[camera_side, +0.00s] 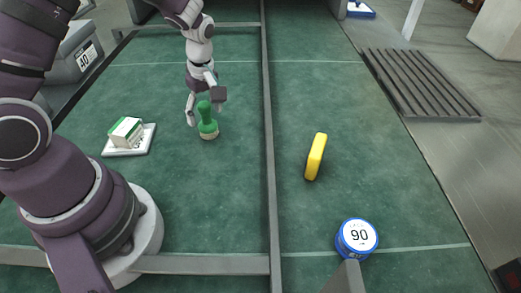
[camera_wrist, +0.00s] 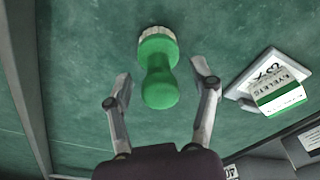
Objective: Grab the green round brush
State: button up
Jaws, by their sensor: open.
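The green round brush (camera_side: 207,122) stands upright on the green mat in the side view, with a green knob handle above a pale bristle base. My gripper (camera_side: 205,108) is open, with its fingers close by the brush handle at the back. In the wrist view the brush (camera_wrist: 158,70) shows ahead, its handle toward the opening between the two spread fingertips of my gripper (camera_wrist: 163,78). The fingers appear apart from the handle, one on each side. The brush is not held.
A white and green box labelled eyelets (camera_side: 126,130) rests on a white tray (camera_side: 143,146) left of the brush. A grey divider (camera_side: 268,160) runs right of it. Beyond are a yellow block (camera_side: 316,157) and a blue round tin marked 90 (camera_side: 357,237). Mat before the brush is clear.

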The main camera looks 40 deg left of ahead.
jog(key=shift+c, duration=0.3)
grip_shut()
